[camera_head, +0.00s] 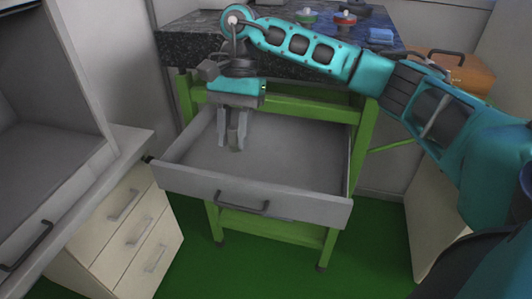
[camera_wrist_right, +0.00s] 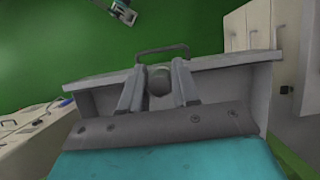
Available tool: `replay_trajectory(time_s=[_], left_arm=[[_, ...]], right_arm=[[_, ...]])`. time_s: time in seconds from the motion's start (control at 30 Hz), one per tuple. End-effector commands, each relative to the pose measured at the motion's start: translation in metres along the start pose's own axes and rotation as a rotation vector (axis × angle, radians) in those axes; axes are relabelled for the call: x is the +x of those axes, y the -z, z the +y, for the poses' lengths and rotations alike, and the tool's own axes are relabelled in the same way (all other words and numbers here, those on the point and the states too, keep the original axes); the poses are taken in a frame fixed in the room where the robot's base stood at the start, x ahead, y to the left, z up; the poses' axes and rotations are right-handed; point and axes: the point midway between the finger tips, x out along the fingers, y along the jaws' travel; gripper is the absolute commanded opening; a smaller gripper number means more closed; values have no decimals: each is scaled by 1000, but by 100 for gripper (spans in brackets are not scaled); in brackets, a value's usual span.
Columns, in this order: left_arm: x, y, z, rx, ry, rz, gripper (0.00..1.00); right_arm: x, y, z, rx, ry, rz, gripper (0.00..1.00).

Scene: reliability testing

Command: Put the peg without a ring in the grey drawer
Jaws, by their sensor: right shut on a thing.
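The grey drawer (camera_head: 290,165) is pulled open under the dark stone top, and its inside looks empty. My right gripper (camera_head: 232,147) hangs over the left rear part of the drawer, fingers pointing down. In the right wrist view my right gripper (camera_wrist_right: 158,95) is shut on a grey rounded peg (camera_wrist_right: 159,82), seen end-on between the fingers. No ring shows on it. In the head view the fingers mostly hide it. A small grey and teal part, perhaps my left gripper (camera_wrist_right: 122,12), shows at the top of the right wrist view; its fingers are unclear.
A green-ringed piece (camera_head: 307,17) and a red-ringed piece (camera_head: 345,18) stand on the stone top (camera_head: 185,42), with a blue item (camera_head: 380,35) nearby. White drawer units (camera_head: 125,225) stand close at left. An orange case (camera_head: 460,72) is at right. Green floor is clear in front.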

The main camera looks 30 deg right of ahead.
Motion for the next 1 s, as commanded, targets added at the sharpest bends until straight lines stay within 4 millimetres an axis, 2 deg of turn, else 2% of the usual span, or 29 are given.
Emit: replay_trajectory(time_s=[0.1, 0.27, 0.6, 0.8, 1.0], left_arm=[[6, 2, 2, 0, -6, 14, 36], [10, 10, 2, 0, -7, 33, 36], [17, 2, 4, -3, -14, 28, 36], [19, 2, 6, -5, -20, 29, 36], [20, 0, 8, -6, -24, 27, 36]], right_arm=[[-6, 23, -3, 325, 139, 0, 0], [-18, 49, -7, 730, 308, 2, 0], [-48, 102, -6, 1515, 639, 2, 0], [-67, 129, 0, 1907, 802, 0, 0], [-78, 144, 6, 2134, 891, 0, 0]])
